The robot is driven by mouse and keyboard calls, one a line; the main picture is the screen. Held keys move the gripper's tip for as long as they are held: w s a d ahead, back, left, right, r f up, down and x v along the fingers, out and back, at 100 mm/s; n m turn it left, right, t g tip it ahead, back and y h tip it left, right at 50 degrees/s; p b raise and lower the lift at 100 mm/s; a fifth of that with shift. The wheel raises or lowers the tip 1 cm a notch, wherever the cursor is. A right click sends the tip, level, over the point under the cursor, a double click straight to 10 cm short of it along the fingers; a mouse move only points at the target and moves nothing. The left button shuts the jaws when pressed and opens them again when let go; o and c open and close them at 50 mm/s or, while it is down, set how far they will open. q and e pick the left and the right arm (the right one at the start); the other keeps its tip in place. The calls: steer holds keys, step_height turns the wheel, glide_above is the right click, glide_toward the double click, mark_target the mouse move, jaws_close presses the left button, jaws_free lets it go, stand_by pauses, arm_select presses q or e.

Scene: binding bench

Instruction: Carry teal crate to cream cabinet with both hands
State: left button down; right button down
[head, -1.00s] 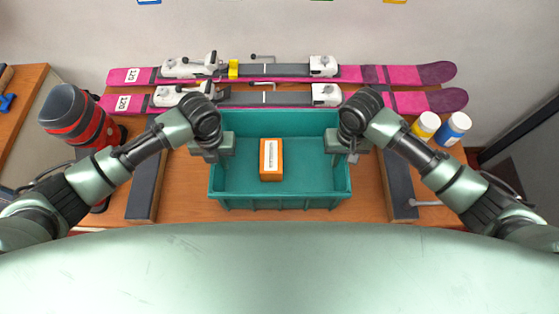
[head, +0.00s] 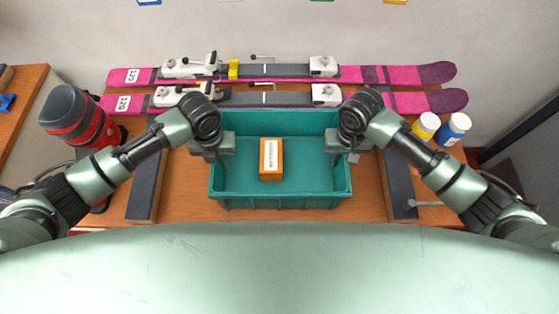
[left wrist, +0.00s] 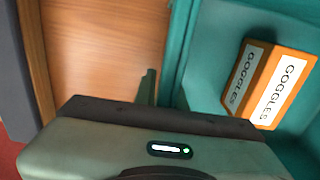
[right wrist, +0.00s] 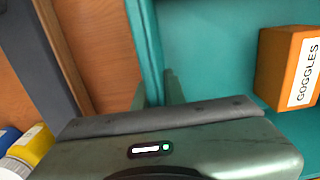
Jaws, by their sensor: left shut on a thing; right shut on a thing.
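The teal crate (head: 281,203) sits on the wooden bench in the middle of the head view, with an orange box (head: 271,160) inside it. The box's GOGGLES label shows in the left wrist view (left wrist: 268,82) and in the right wrist view (right wrist: 290,68). My left gripper (head: 218,150) is shut on the crate's left side wall. My right gripper (head: 346,150) is shut on the crate's right side wall. The gripped edges are partly hidden by the grippers. I see no cream cabinet in these views.
Pink skis (head: 420,102) with bindings lie behind the crate. A red and black ski boot (head: 82,122) stands at left. Yellow and blue bottles (head: 453,129) stand at right. Dark padded strips (head: 145,185) flank the crate on the bench (head: 180,195).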

step_height(320, 180, up, 5)
steer(key=p, duration=0.4)
steer(key=shift+p, duration=0.3)
steer(key=shift+s+f, duration=0.15)
